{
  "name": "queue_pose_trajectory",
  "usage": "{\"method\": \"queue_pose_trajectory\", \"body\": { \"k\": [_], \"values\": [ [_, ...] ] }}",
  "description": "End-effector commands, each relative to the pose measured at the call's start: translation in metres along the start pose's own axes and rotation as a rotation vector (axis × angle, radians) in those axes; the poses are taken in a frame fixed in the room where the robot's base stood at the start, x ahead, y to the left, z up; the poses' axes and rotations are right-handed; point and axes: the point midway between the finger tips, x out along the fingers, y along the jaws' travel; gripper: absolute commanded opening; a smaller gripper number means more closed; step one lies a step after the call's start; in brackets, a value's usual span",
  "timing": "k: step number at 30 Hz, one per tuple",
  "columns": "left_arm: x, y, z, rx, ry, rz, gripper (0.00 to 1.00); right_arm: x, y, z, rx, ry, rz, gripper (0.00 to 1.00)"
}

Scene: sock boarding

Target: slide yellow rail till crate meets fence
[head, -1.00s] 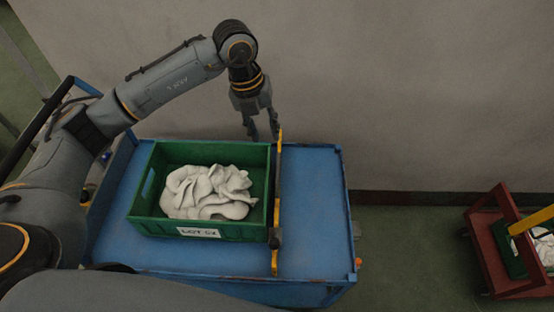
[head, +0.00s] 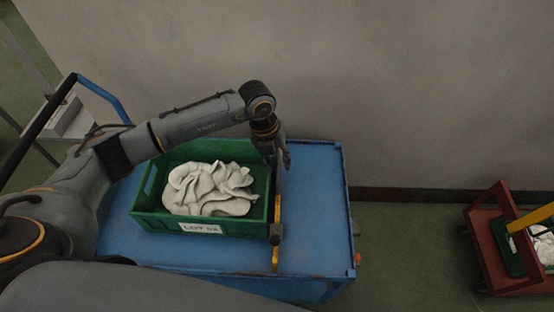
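The green crate (head: 151,223), full of crumpled white socks (head: 210,188) and labelled on its front, sits on the blue cart top (head: 315,215). The yellow rail (head: 277,212) runs front to back along the crate's right side, touching it or nearly so, with a dark knob (head: 276,234) near its front end. My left gripper (head: 281,164) is down at the rail's far end, its fingers close against it. The arm hides the crate's far left edge and rail end, and I cannot tell whether the fingers are closed. I cannot make out the fence clearly. My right gripper is out of view.
The cart top is bare right of the rail. A grey wall (head: 420,100) stands behind the cart. A red cart (head: 482,255) with a yellow bar (head: 530,218) and another green crate stands on the floor at right. A blue handle (head: 103,93) rises at left.

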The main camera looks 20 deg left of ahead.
Motion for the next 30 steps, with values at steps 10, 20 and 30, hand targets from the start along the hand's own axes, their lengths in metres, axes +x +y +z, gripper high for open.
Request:
{"method": "queue_pose_trajectory", "body": {
  "k": [10,20,30],
  "values": [
    [0.0,0.0,0.0,0.0,0.0,0.0,0.0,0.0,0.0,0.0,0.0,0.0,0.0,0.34],
    [-0.001,0.003,0.0,0.0,0.0,0.0,0.0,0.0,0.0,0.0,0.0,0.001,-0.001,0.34],
    [-0.013,0.068,0.001,-0.005,-0.002,0.01,0.0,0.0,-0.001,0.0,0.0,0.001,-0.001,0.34]
  ]
}}
